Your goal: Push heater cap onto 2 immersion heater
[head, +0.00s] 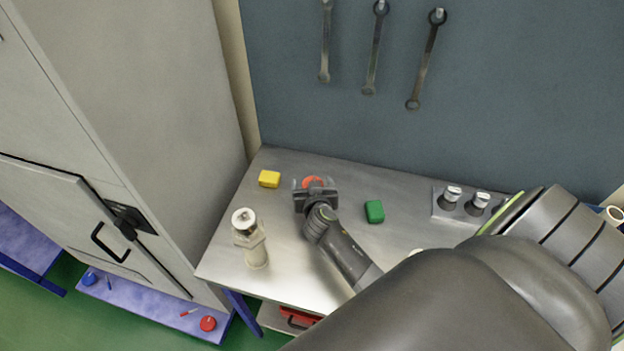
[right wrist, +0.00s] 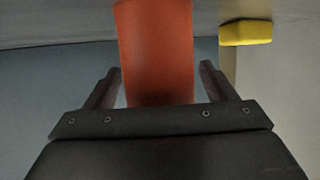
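My right gripper (head: 314,184) is low over the workbench. An orange-red object (head: 314,181), which may be the heater cap, shows at its fingertips. In the right wrist view this orange-red object (right wrist: 155,50) stands between the two spread fingers (right wrist: 161,84), with a visible gap at the right finger. Its far end runs out of the frame. A cream upright body with a metal top (head: 250,240), possibly the immersion heater, stands at the front left of the bench, apart from the gripper. No number can be read. My left gripper is not in view.
A yellow block (head: 269,179) lies left of the gripper and also shows in the right wrist view (right wrist: 245,33). A green block (head: 375,211) lies to the right. A holder (head: 440,207) with two metal-topped parts stands further right. Wrenches (head: 372,50) hang behind. A grey cabinet (head: 150,110) stands left.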

